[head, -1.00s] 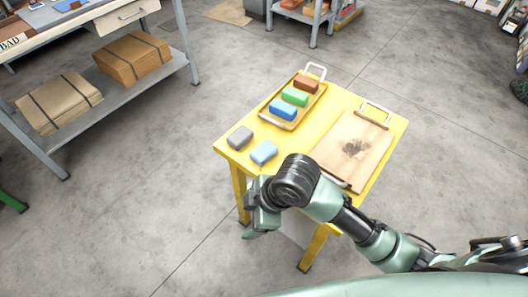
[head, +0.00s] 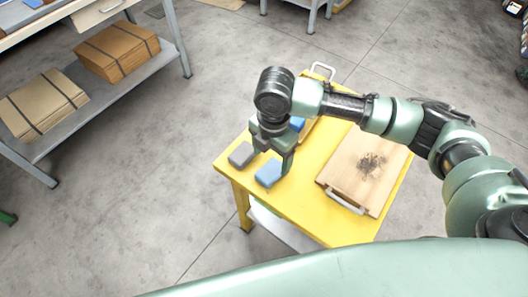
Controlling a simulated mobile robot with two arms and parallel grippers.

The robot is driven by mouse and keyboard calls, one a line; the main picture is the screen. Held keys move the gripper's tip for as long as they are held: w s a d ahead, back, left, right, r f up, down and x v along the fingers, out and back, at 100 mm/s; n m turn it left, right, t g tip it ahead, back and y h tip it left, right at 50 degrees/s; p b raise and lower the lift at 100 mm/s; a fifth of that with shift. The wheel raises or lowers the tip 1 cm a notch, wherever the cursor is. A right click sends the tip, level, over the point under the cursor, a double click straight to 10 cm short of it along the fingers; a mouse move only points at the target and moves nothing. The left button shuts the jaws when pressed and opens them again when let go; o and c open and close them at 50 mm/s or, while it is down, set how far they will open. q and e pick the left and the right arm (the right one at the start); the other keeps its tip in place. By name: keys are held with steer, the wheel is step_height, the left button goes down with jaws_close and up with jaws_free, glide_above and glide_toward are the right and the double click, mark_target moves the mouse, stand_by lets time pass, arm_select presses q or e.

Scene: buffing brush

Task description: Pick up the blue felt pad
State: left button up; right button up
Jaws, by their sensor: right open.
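The blue felt pad (head: 269,173), a small light-blue block, lies on the yellow table (head: 301,205) near its front left edge. My right gripper (head: 276,155) points down just behind and above the pad. It is open, with nothing seen between its fingers, and one finger overlaps the pad's right side in the picture. I cannot tell whether they touch. A darker blue block (head: 297,124) in the tray behind is mostly hidden by my right arm. My left gripper is out of view.
A grey block (head: 241,154) lies left of the pad, close to the gripper. A wooden board (head: 345,170) with a dark smudge and white handle lies on the table's right. A shelf with cardboard stacks (head: 117,52) stands at the left.

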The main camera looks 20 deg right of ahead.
mark_target(271, 170)
steer(key=shift+w+d+f, duration=0.1)
steer(key=shift+w, duration=0.25)
steer(key=shift+f, duration=0.35)
steer(key=f, duration=0.2)
steer(key=shift+s+f, duration=0.2)
steer(key=shift+f, duration=0.1)
steer(key=f, duration=0.2)
steer(key=shift+w+f, duration=0.3)
steer(key=shift+f, duration=0.55)
steer(key=c, duration=1.3)
steer(key=shift+c, duration=0.6)
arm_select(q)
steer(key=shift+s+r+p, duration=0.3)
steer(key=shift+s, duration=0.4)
arm_select(e)
step_height(271, 170, up, 20)
